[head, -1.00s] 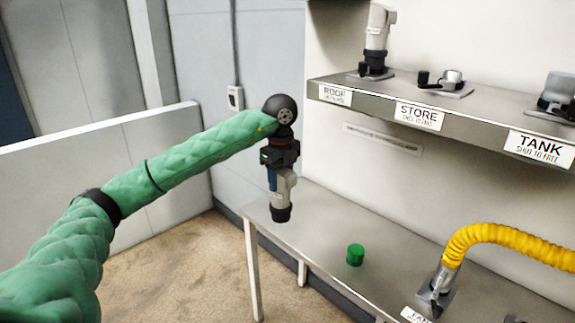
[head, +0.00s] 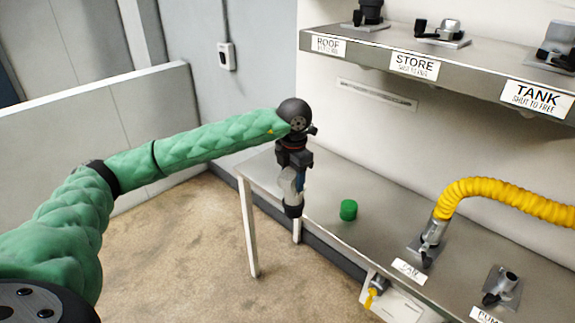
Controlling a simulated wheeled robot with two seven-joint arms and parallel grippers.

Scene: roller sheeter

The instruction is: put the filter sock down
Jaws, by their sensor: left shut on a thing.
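My left gripper (head: 292,163) is shut on a pale grey cylindrical piece with a dark lower end, which I take to be the filter sock (head: 291,184). The piece hangs nearly upright below the gripper, in the middle of the head view. In the picture its lower end overlaps the front edge of the steel bench (head: 330,236), near the bench's left end. I cannot tell how high it is above the bench or whether it touches. The gripper partly hides its upper part. My right gripper is not in view.
A green cylinder (head: 348,210) stands on the bench just right of the held piece. A shelf (head: 366,56) with ROOF, STORE and TANK labels hangs above. Bare bench lies around the cylinder.

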